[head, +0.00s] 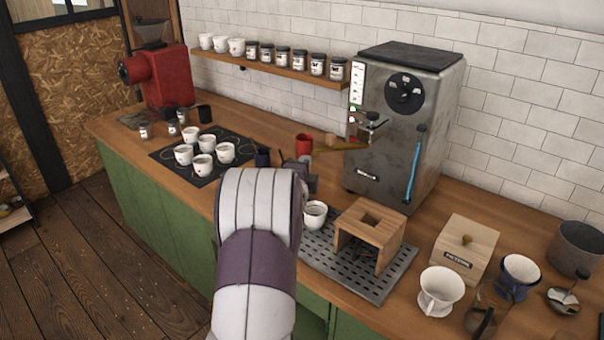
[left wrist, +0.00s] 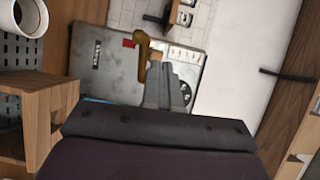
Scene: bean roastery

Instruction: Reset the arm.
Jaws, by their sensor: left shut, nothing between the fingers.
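My left arm (head: 255,245) reaches in from the bottom centre of the head view, over the front edge of the counter. In the left wrist view the grey fingers (left wrist: 168,80) are shut and empty. They point toward the espresso machine (head: 415,120), which also shows in the left wrist view (left wrist: 112,65). The wooden portafilter handle (head: 341,148) appears close beyond the fingertips in the left wrist view (left wrist: 141,52); contact cannot be told. My right gripper is not in view.
A white cup (head: 315,214) and a wooden stand (head: 372,232) are on the drip tray (head: 382,286) right of my arm. Several cups stand on a dark mat (head: 163,153) to the left.

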